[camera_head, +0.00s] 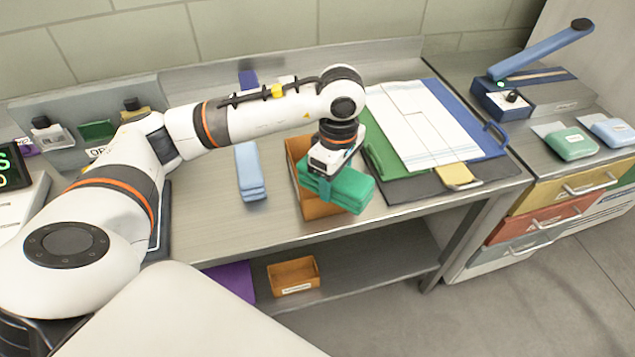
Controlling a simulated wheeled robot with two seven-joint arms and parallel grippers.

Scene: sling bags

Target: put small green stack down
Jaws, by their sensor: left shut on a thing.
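The small green stack (348,191) is a few flat green pieces one on another. My left gripper (333,172) is shut on it, pointing down from above. The stack is over the right part of an orange-brown open tray (297,148) on the steel table and hides much of it. Whether the stack touches the tray I cannot tell. The fingertips are mostly hidden by the stack. My right gripper is not in view.
A light blue stack (249,172) lies left of the tray. White sheets (410,120), a blue folder and dark boards lie to the right. A small orange tray (293,276) sits on the lower shelf. A blue-handled press (540,55) stands far right.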

